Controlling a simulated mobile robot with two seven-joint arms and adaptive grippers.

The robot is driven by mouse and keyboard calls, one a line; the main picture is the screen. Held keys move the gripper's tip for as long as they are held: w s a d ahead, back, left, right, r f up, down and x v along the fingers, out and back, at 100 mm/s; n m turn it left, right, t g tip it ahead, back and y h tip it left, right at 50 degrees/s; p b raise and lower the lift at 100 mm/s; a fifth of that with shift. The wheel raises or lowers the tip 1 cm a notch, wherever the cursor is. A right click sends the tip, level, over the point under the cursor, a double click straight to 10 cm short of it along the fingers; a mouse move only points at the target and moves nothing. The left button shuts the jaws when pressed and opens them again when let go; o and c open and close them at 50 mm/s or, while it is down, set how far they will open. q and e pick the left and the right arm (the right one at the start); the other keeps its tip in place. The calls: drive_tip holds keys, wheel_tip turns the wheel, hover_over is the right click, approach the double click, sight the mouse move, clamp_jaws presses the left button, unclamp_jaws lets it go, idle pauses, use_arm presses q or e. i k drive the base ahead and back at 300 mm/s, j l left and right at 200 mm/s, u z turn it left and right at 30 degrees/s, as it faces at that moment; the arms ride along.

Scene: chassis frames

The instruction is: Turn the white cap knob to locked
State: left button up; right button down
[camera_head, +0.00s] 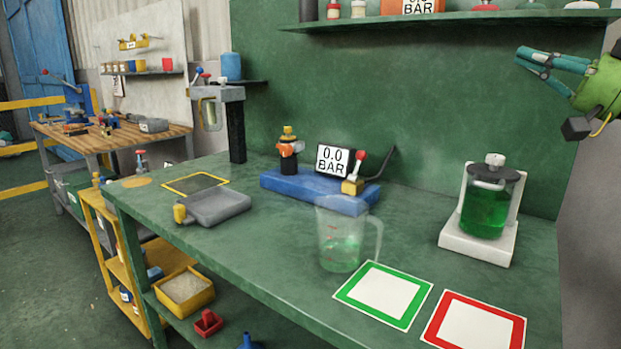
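The white cap knob (494,159) sits on top of the dark lid (493,174) of a clear jar with green liquid (485,210). The jar stands upright on a white stand (478,249) at the right of the green bench. The knob's turn position is too small to read. My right gripper (521,57) is at the upper right, above the jar and apart from it, with its teal fingers pointing left. Nothing shows between the fingers, but their gap is hard to judge from this side. My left gripper is not in view.
A clear jug (340,240) stands left of the jar, behind a green-framed mat (384,294) and a red-framed mat (474,325). A blue fixture with a gauge (333,160) and a grey tray (212,207) are farther left. A shelf (450,18) runs above.

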sight(494, 160)
drive_tip(key=k+j, duration=0.75)
drive_tip(key=k, duration=0.1)
